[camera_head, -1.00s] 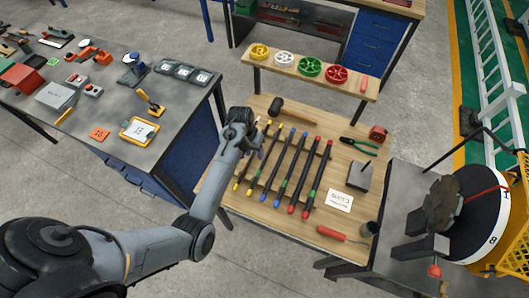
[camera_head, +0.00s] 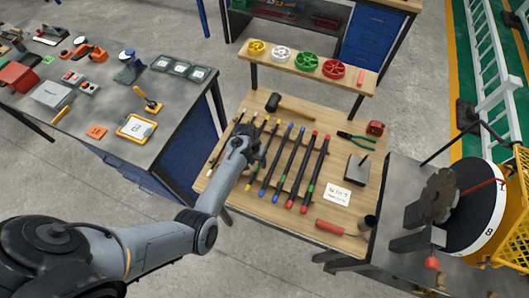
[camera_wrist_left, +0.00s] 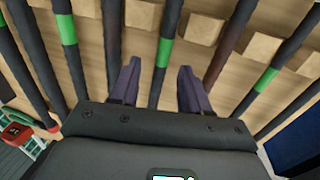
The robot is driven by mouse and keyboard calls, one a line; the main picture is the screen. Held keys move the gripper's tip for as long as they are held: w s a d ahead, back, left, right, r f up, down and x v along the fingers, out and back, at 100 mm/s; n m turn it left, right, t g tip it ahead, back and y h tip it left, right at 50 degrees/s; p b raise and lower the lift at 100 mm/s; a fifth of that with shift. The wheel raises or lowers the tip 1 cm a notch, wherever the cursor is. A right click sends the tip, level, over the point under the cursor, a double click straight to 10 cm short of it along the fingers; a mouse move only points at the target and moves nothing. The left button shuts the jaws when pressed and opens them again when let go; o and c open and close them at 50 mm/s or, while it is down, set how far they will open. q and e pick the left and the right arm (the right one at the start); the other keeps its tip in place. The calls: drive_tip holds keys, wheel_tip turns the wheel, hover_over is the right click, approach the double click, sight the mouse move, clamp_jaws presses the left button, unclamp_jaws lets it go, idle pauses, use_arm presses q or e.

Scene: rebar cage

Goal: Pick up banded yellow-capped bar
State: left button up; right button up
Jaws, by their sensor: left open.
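Several dark bars lie side by side on the wooden table, with white, yellow, blue and red caps. The banded yellow-capped bar (camera_head: 257,168) is the right one of the yellow-capped pair, partly hidden by my left gripper (camera_head: 257,150). In the left wrist view my open left gripper (camera_wrist_left: 158,75) has one finger on each side of a dark bar with a green band (camera_wrist_left: 164,52). Nothing is gripped. This bar's caps are out of that view, but its place in the row fits the banded yellow-capped one. My right gripper is not in view.
Neighbouring bars lie close on both sides. A black-headed mallet (camera_head: 273,102) lies behind the bars. Pliers (camera_head: 358,138), a white card (camera_head: 336,194) and a red-handled tool (camera_head: 340,227) lie to the right. A raised shelf (camera_head: 305,70) with coloured spools stands at the back.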

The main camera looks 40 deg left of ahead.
use_arm(q)
drive_tip(key=shift+f, duration=0.15)
clamp_jaws()
drive_tip(key=shift+r, duration=0.2)
idle(0.4)
wheel_tip(320, 180, up, 28)
drive_tip(key=p, duration=1.3)
drive_tip(key=shift+p, duration=0.35)
drive_tip(key=shift+f, duration=0.2)
